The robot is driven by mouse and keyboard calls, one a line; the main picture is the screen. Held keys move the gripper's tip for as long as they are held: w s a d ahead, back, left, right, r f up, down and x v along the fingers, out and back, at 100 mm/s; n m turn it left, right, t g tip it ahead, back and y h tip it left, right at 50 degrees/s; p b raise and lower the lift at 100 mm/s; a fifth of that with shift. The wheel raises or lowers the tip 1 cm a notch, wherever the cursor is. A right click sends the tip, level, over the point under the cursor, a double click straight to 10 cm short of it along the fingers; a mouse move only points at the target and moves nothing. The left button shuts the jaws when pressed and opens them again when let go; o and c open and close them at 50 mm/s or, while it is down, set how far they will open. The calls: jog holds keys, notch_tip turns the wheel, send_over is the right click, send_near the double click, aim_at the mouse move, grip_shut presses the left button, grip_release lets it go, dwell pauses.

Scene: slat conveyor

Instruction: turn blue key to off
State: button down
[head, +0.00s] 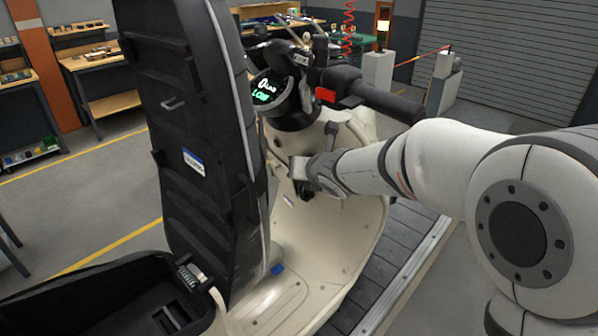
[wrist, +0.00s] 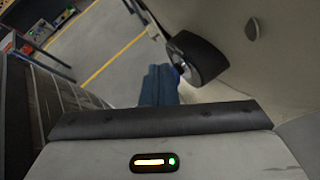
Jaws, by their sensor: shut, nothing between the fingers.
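My gripper (head: 300,172) is at the cream front panel (head: 352,212) of a scooter, below the handlebar. In the wrist view its two dark blue fingers (wrist: 162,70) are side by side, shut and empty. In the head view my gripper hides this spot, and no key shows clearly.
The scooter's black seat (head: 195,130) stands raised at left, close to my gripper. Above are the lit display (head: 265,90) reading LOW and the right handgrip (head: 390,101). A small blue patch (head: 277,269) is on the footboard. The slat conveyor (head: 385,270) runs beneath.

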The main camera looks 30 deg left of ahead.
jog(key=shift+s+f+b, duration=0.1)
jog(key=shift+f+b, duration=0.25)
jog(key=shift+f, duration=0.35)
jog(key=shift+d+r, duration=0.1)
jog(key=shift+r, duration=0.05)
jog(key=r+p+v, duration=0.1)
jog(key=p+v, duration=0.2)
jog(key=v, duration=0.5)
jog(key=shift+r, duration=0.2)
dwell(0.8)
dwell(0.4)
